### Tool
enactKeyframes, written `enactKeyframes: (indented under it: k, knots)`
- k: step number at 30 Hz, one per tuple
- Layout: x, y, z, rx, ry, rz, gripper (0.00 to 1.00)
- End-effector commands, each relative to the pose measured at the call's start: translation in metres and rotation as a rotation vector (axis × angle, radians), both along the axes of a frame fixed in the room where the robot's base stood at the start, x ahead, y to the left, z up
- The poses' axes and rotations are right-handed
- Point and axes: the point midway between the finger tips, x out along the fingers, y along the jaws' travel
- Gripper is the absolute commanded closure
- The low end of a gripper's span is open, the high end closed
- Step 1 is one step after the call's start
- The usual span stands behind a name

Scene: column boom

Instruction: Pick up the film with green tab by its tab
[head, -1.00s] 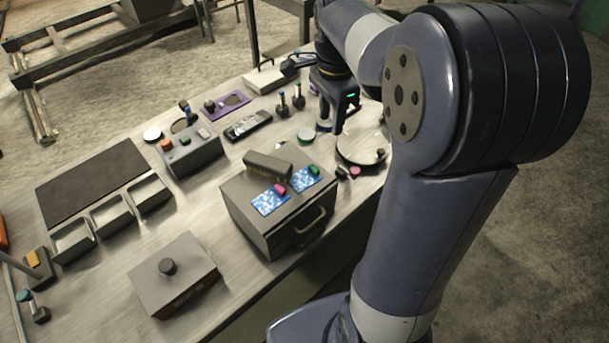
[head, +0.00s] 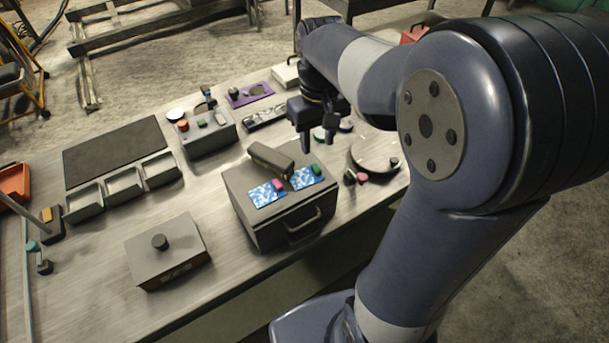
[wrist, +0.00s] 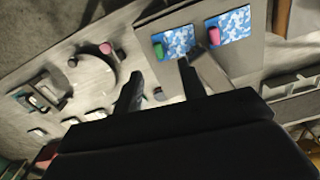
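The film with green tab (head: 304,179) is a blue-and-white patterned sheet lying flat on top of a grey box (head: 240,201). Its green tab (head: 316,169) stands at the film's upper right corner in the head view. In the wrist view the same film (wrist: 175,41) lies at the upper middle, with its green tab (wrist: 157,50) on the left. A similar film with a pink tab (head: 266,195) lies beside it on the left. My gripper (head: 318,146) is open and empty, above and behind the box, apart from the film. Its two fingers (wrist: 161,88) show spread in the wrist view.
A dark bar-shaped block (head: 271,160) lies on the box behind the films. A round tray (head: 372,172) stands right of the box, with small pink and dark pieces by it. A lidded grey box (head: 166,252) stands at front left. Bare table lies between.

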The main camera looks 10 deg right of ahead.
Motion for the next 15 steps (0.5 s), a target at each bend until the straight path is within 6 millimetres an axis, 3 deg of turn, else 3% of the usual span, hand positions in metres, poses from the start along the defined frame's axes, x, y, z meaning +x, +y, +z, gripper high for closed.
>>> enactKeyframes:
  k: [3,15]
  knots:
    - [-0.001,0.0,-0.021,0.0,0.006,-0.002,0.61]
    - [0.002,-0.003,-0.06,0.0,0.006,-0.005,0.61]
